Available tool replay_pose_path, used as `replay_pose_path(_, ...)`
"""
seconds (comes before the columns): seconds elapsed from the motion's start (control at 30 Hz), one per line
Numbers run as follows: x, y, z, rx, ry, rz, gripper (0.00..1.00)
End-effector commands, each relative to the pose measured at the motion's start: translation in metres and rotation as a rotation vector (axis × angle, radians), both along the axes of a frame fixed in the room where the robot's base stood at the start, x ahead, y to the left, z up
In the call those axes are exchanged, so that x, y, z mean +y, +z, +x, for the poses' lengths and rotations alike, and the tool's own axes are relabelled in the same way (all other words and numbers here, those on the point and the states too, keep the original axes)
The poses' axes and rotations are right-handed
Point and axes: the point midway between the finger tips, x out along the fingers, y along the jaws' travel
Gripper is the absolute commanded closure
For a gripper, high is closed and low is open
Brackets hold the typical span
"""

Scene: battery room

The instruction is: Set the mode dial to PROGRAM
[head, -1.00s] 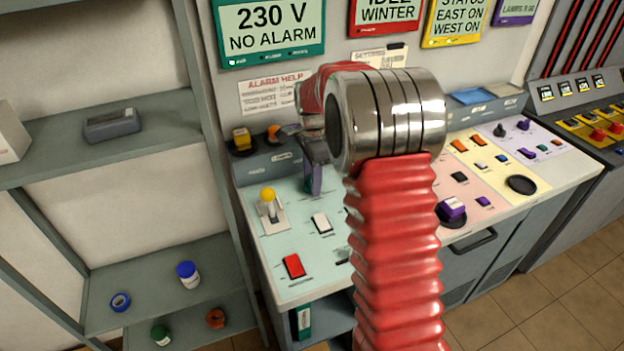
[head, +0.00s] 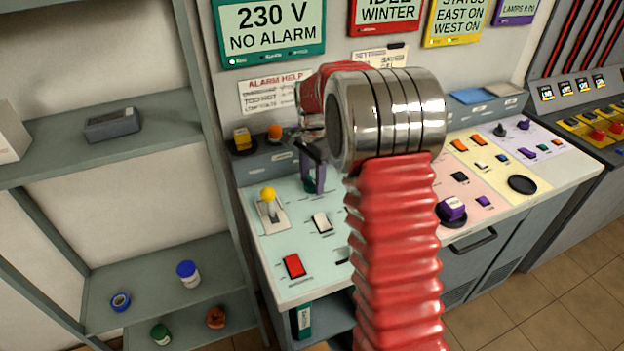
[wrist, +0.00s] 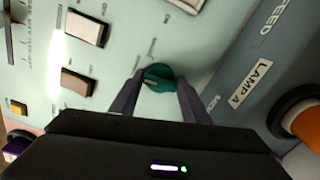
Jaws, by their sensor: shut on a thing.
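A round green dial (wrist: 158,75) sits on the pale green panel section, with small markings around it too blurred to read. It also shows low at my fingertips in the head view (head: 311,187). My gripper (wrist: 157,84) points down at the panel, with its dark fingers on either side of the dial, shut on it. In the head view my gripper (head: 313,178) is partly hidden behind my wrist and arm. The dial's pointer direction cannot be made out clearly.
A yellow-tipped lever (head: 268,201), a white rocker switch (head: 321,222) and a red switch (head: 293,265) are close by. Behind stands a raised grey ledge with a yellow button (head: 242,138) and an orange knob (head: 274,132). My arm hides the panel's middle.

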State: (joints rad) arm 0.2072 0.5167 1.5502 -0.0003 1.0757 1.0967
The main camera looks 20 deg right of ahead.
Motion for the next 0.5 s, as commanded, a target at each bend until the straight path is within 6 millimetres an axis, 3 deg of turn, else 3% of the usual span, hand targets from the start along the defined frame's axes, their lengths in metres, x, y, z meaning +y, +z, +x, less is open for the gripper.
replay_pose_path(0.5,0.0006,0.0014,0.0024,-0.006,0.475,-0.001,0.80)
